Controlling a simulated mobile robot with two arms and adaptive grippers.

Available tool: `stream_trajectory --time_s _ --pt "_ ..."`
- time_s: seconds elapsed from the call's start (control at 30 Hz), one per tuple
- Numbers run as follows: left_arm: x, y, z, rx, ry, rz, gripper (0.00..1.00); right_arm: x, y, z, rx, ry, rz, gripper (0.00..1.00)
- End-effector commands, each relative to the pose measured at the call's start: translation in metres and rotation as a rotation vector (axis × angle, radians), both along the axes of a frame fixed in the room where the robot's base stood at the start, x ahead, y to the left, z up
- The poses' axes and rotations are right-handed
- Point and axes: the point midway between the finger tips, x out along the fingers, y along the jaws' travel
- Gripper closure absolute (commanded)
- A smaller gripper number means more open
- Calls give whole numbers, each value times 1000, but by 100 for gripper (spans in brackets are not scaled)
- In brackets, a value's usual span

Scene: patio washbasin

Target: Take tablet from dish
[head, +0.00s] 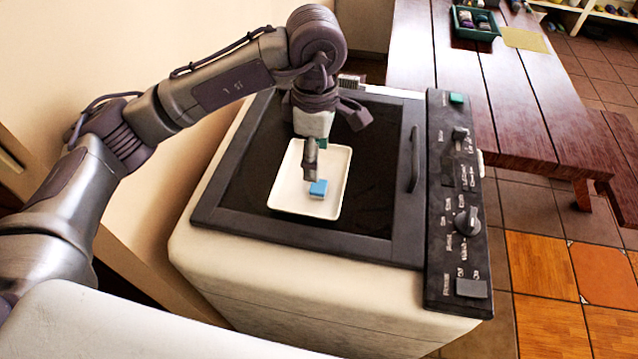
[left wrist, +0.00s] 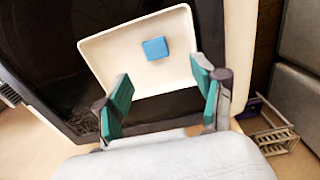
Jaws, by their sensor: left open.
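A small blue tablet (head: 318,189) lies in a white rectangular dish (head: 287,200) on top of a washing machine. In the left wrist view, the tablet (left wrist: 155,48) lies flat in the dish (left wrist: 103,48), with bare dish around it. My left gripper (head: 312,172) hangs over the dish, pointing down. In the left wrist view my left gripper (left wrist: 160,95) is open, its green-padded fingers wide apart, with nothing between them. The tablet lies beyond the fingertips, roughly in line with the gap. My right gripper is not in view.
The washing machine (head: 300,295) has a dark lid with a handle (head: 414,158) and a control panel (head: 460,270) with a knob at right. A wooden table (head: 500,100) stands behind right, bearing a green tray (head: 476,36). A wall is at left.

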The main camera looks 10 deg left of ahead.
Motion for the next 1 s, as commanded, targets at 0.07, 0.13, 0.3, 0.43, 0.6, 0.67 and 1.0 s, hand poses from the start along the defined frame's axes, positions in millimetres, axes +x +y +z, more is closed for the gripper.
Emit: stream_trajectory --time_s 0.07,0.13,0.3,0.43,0.6,0.67,1.0 --pt "-1 0 -13 0 4 1 31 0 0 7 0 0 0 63" --pt "0 0 -22 0 3 1 31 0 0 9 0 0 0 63" --pt "0 0 -34 0 0 1 31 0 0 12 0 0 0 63" --pt "2 -2 -46 1 4 1 31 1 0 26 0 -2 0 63" --pt "4 -4 -73 -1 4 1 31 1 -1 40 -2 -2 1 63" --pt "5 -3 -79 0 2 2 31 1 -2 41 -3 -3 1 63" --pt "5 -4 -86 -1 -1 0 38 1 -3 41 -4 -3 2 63"
